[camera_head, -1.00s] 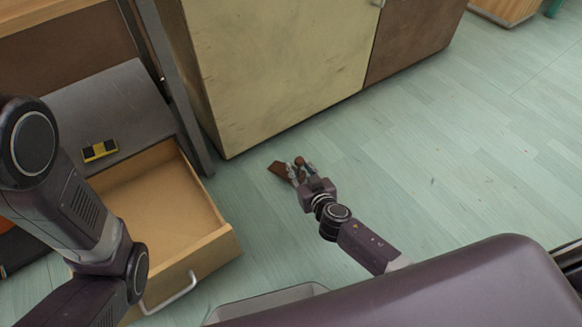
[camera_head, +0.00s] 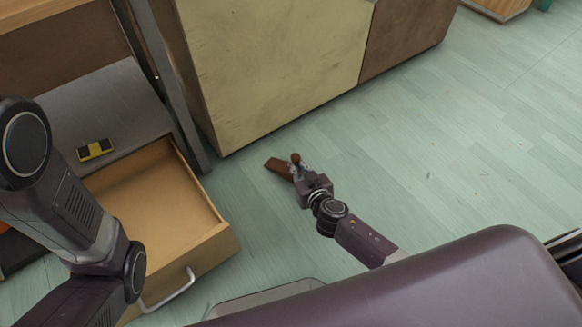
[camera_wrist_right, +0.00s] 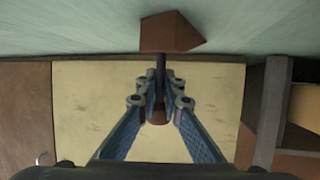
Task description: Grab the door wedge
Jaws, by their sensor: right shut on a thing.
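The door wedge (camera_head: 277,166) is a brown wedge-shaped block with a dark stem and a brown round knob. It is at the floor in front of the cabinet, in the middle of the head view; I cannot tell whether it still touches the floor. My right gripper (camera_head: 298,171) is shut on its stem, and the fingers partly hide the stem and knob. In the right wrist view, the wedge block (camera_wrist_right: 172,33) lies beyond the fingertips, with the stem running between the fingers of the gripper (camera_wrist_right: 161,88). My left arm shows at left, but its gripper is out of view.
A cream and brown cabinet (camera_head: 270,60) stands behind the wedge. An open, empty-looking wooden drawer (camera_head: 160,205) juts out at left. A yellow and black object (camera_head: 95,150) lies on the grey surface above it. The green floor (camera_head: 450,160) to the right is largely clear.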

